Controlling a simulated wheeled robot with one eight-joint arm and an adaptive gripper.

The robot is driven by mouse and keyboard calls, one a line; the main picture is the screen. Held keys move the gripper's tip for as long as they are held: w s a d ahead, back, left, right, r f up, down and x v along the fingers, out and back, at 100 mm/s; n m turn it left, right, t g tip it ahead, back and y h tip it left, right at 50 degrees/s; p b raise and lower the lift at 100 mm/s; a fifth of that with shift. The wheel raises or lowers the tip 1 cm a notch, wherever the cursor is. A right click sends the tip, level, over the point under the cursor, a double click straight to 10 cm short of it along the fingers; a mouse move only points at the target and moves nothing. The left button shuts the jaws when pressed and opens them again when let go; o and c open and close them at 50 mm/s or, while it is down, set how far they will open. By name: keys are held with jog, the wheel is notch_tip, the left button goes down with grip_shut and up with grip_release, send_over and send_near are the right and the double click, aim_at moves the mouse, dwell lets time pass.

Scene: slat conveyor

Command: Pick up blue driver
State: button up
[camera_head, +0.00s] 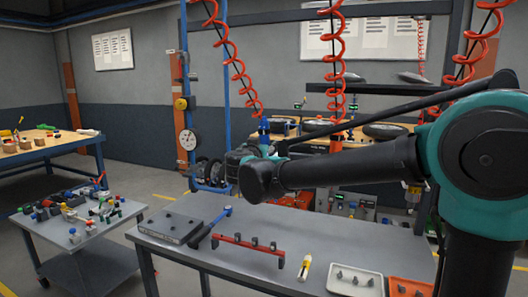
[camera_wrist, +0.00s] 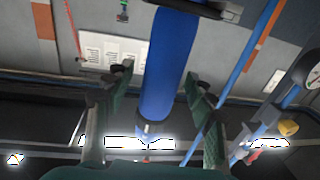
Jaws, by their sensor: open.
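The blue driver (camera_head: 264,131) hangs upright at the end of a red coiled cord in the head view, just above the end of my arm. In the wrist view the blue driver (camera_wrist: 172,62) is a large blue cylinder between the two green fingers of my gripper (camera_wrist: 158,78). Gaps show on both sides of it, so the fingers look apart from it. Its narrower metallic end points to the bottom of that view. My gripper is open and holds nothing. In the head view my gripper is mostly hidden behind the dark wrist.
Other red coiled cords (camera_head: 334,75) hang to the right. A blue upright frame (camera_head: 186,90) with a gauge (camera_head: 187,139) stands left. A cart (camera_head: 85,245) stands left.

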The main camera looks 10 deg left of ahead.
grip_shut()
dwell(0.3)
jog(key=shift+r, duration=0.15)
